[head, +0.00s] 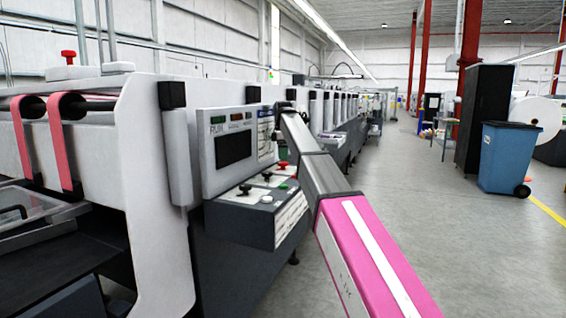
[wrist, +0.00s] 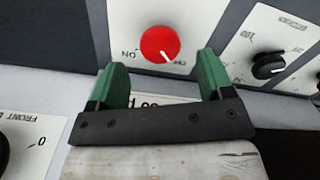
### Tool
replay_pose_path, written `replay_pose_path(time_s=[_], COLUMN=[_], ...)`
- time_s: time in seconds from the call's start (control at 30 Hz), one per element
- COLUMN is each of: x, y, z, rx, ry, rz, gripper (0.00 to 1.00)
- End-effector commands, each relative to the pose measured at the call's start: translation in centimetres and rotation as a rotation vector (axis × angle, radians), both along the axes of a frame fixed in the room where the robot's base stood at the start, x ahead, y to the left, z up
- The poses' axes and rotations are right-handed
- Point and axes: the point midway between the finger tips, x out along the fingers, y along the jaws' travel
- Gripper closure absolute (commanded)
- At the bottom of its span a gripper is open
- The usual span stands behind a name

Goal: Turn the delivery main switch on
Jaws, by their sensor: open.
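A round red rotary switch (wrist: 160,43) sits on a white label plate in the wrist view. The plate's ON and OFF marks appear upside down, and the knob's white pointer line points toward OFF at lower right. The switch's name on the plate is not readable. My gripper (wrist: 162,62) is open, its two green fingers apart on either side of the knob's lower edge in the picture. Nothing is between the fingers, and no touch shows. In the head view my arm reaches toward the machine; the fingers are not clearly visible there.
A black knob (wrist: 268,65) on another plate is right of the red switch. Another black knob (wrist: 2,152) is at the left edge. In the head view, a console (head: 262,205) with several knobs stands below a dark screen (head: 233,150).

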Motion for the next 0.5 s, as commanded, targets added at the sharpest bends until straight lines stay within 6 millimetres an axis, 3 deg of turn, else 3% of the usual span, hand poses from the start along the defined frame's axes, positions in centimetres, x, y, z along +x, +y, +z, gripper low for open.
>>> replay_pose_path(time_s=[0.2, 0.5], x=[-0.1, 0.0], y=[0.0, 0.0], z=[-2.8, -3.7], rx=[0.000, 0.000], ry=[0.001, -0.001], rz=[0.000, 0.000], gripper=[0.26, 0.26])
